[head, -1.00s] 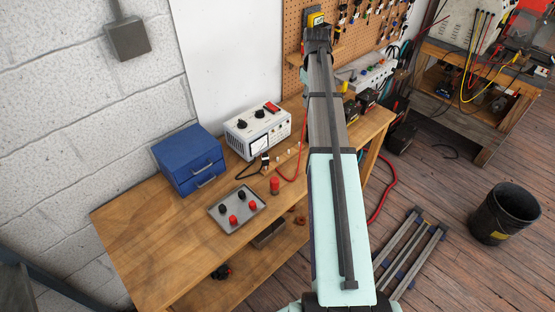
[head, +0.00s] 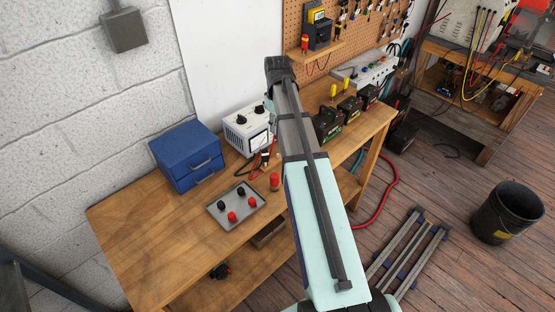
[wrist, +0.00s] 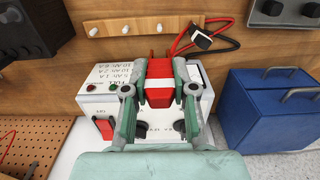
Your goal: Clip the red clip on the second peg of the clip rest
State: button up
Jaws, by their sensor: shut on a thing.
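In the wrist view my gripper (wrist: 160,90) is shut on the red clip (wrist: 159,68), with a finger on each side of it. The clip is over the white meter box (wrist: 98,92). The clip rest (wrist: 109,29) is a wooden bar with several pale pegs, beyond the box at the top of the wrist view. A black clip (wrist: 202,40) is by the bar's right end; whether it sits on a peg I cannot tell. In the head view my arm hides the gripper and the red clip.
A blue drawer box (head: 186,157) stands left of the white box. A grey tray (head: 239,221) with red and black knobs and a red cylinder (head: 274,182) are on the bench. Black batteries (head: 327,124) stand right of my arm. Bare bench (head: 150,225) lies at the front left.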

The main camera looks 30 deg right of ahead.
notch_tip(320, 180, down, 8)
jog(key=shift+r+b, duration=0.15)
jog(key=shift+b, duration=1.1)
jog(key=shift+f+b, duration=0.5)
jog(key=shift+f, duration=0.65)
jog(key=o, duration=0.9)
notch_tip(320, 180, up, 8)
jog(key=p, duration=0.5)
jog(key=shift+r, duration=0.25)
